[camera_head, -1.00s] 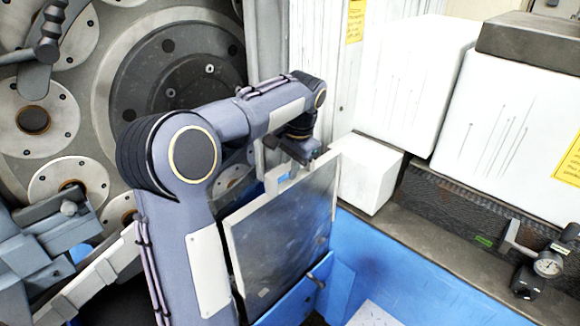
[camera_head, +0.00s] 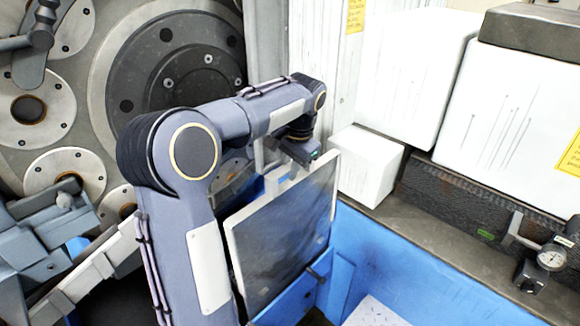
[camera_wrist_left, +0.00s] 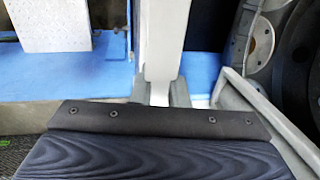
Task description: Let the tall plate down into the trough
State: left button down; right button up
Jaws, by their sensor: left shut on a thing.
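The tall plate (camera_head: 285,235) is a grey, dark-smudged panel with a pale edge, standing close to upright in the head view. My left gripper (camera_head: 300,160) is at its top edge, shut on its upper part. In the left wrist view, the pale upright strip of the plate (camera_wrist_left: 163,40) lies between my left fingers (camera_wrist_left: 160,95). The blue trough (camera_head: 395,255) lies below and to the right. The plate's lower edge is by a blue ledge (camera_head: 290,302) with a small dark handle; whether they touch cannot be told. My right gripper is not in view.
Large grinder discs (camera_head: 180,65) fill the left. White blocks (camera_head: 415,80) stand behind on a dark ledge, and a small white block (camera_head: 365,165) is close to the plate's right edge. A dial gauge (camera_head: 550,258) is at the right.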

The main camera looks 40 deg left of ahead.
aim_at(292, 186)
pick_arm(q)
jog(key=shift+f, duration=0.25)
dwell(0.4)
jog(key=shift+d+f+b, duration=0.1)
jog(key=shift+f+b, duration=0.9)
jog(key=shift+f, duration=0.4)
jog(key=shift+f+b, duration=0.3)
jog(key=shift+f, duration=0.2)
jog(key=shift+f+b, duration=1.15)
jog(key=shift+f, duration=0.75)
jog(key=shift+d, duration=0.65)
dwell(0.3)
